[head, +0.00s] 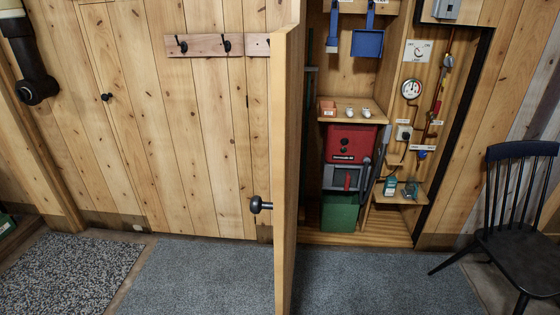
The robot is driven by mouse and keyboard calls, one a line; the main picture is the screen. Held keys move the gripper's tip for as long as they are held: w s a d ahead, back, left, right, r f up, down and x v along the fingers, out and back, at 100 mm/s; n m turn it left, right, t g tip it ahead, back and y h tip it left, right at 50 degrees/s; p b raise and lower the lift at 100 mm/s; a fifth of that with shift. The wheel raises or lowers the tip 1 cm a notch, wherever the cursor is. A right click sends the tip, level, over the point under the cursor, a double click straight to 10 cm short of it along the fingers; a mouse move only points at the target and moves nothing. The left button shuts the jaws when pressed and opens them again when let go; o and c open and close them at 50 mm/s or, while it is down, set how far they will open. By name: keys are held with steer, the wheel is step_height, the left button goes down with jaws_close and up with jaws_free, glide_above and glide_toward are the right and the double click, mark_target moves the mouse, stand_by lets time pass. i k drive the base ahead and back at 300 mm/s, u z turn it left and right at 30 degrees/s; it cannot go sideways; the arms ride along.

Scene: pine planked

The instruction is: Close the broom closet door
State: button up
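The broom closet door (287,150) is pale pine and stands wide open, seen nearly edge-on as it swings out toward the camera. A black round knob (260,205) sticks out from its left face. The closet (345,100) opens to the right of the door, its inside exposed. My gripper is not in view; a dark jointed part at the upper left seems to be my arm, well to the left of the door and apart from it.
The closet holds a blue dustpan (368,42), a red box (350,142) and a green bin (340,212). A black chair (515,225) stands at the right. Grey mats (205,275) cover the floor left of the door. A hook rail (215,45) hangs on the wall behind.

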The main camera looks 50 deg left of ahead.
mark_target(286, 44)
steer(key=k, duration=1.25)
steer(key=u, duration=1.35)
steer(key=i, duration=1)
steer(key=k, duration=0.5)
steer(key=u, duration=0.1)
steer(key=i, duration=0.15)
steer(key=z, duration=0.15)
